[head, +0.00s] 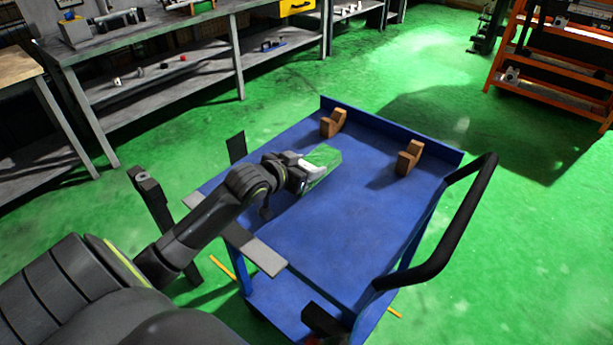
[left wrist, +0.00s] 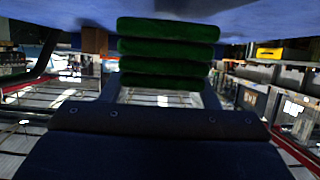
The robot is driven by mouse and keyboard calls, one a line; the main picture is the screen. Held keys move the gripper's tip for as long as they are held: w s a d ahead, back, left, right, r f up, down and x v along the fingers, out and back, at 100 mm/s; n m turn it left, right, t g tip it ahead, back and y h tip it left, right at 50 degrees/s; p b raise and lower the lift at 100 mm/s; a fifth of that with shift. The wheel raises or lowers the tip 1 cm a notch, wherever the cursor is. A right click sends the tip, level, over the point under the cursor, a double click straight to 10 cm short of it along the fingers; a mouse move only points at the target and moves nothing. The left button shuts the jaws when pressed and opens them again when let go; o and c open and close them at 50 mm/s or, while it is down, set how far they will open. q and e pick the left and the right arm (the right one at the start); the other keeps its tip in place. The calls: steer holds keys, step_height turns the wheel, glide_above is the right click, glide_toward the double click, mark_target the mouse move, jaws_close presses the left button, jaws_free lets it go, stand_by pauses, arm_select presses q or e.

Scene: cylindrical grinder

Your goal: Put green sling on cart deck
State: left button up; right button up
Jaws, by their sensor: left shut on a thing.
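The green sling (head: 322,159) is a folded stack of green layers at the tip of my left arm in the head view. My left gripper (head: 306,172) is shut on it, over the blue cart deck (head: 330,225). The head view does not show clearly whether the sling touches the deck. In the left wrist view the sling (left wrist: 168,50) shows as several stacked green layers between the fingers, with the blue deck (left wrist: 250,14) along the top edge. My right gripper is not in view.
Two brown wooden V-blocks (head: 333,122) (head: 409,157) stand toward the deck's far side. A black cart handle (head: 455,225) rises at the right. Grey workbenches (head: 150,55) stand behind, and an orange rack (head: 555,60) is at the upper right. The deck's middle is clear.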

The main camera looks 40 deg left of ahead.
arm_select(q)
steer(key=shift+f, duration=1.4)
steer(key=shift+f, duration=0.1)
steer(key=o, duration=1.1)
steer(key=shift+o, duration=0.4)
steer(key=p+v, duration=0.1)
steer(key=v, duration=0.9)
steer(key=shift+s+r, duration=0.2)
steer(key=shift+r, duration=0.1)
steer(key=shift+p+v, duration=0.4)
steer(key=shift+v, duration=0.4)
steer(key=shift+f, duration=0.1)
